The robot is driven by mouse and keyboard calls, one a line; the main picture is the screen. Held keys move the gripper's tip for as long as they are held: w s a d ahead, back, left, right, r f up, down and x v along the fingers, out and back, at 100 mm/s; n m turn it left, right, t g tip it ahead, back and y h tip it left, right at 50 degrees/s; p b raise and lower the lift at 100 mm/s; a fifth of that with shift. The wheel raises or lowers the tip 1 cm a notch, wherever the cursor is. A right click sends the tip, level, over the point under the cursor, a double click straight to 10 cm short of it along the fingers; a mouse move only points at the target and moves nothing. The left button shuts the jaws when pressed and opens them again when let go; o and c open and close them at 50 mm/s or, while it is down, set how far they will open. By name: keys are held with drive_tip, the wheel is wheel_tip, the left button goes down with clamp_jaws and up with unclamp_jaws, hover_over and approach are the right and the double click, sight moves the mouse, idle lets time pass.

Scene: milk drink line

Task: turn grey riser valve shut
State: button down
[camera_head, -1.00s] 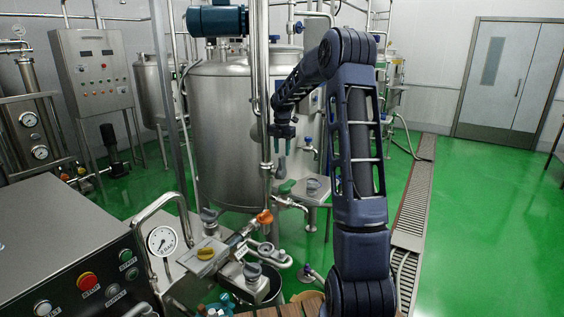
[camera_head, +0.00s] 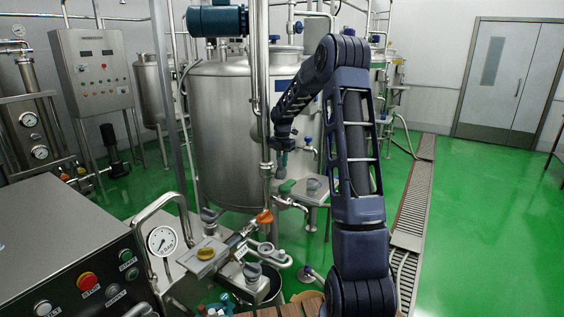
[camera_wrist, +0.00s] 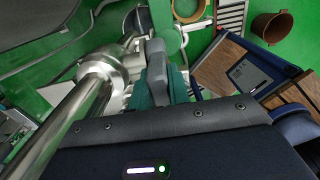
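In the head view my gripper (camera_head: 282,154) hangs beside the upright steel riser pipe (camera_head: 265,170), in front of the large tank. In the wrist view its teal fingers (camera_wrist: 161,88) flank a grey, paddle-like piece (camera_wrist: 156,58), which looks like the grey valve handle. This piece stands close to a steel pipe fitting (camera_wrist: 98,72). I cannot tell whether the fingers touch or clamp it, as my wrist housing hides their base. An orange handle (camera_head: 264,217) sits lower on the riser, and a green handle (camera_head: 287,187) lies to its right.
The tank (camera_head: 225,130) stands close behind my gripper. The green floor on the right is open.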

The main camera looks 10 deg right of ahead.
drive_tip(key=shift+w, duration=0.1)
drive_tip(key=w+d+f+g+y, duration=0.1)
drive_tip(key=g+y, duration=0.2)
drive_tip(key=w+d+f+g+y, duration=0.1)
drive_tip(key=w+d+g+y, duration=0.1)
drive_tip(key=g+y, duration=0.1)
drive_tip(key=w+d+f+g+y, duration=0.1)
drive_tip(key=f+g+y, duration=0.1)
drive_tip(key=g+y, duration=0.1)
drive_tip(key=shift+w+d+f, duration=0.1)
drive_tip(key=shift+w+d, duration=0.05)
drive_tip(key=shift+d, duration=0.15)
drive_tip(key=shift+w+d+f+g+y, duration=0.15)
drive_tip(key=shift+f+g+y, duration=0.7)
drive_tip(key=shift+g+y, duration=0.45)
drive_tip(key=shift+f, duration=0.1)
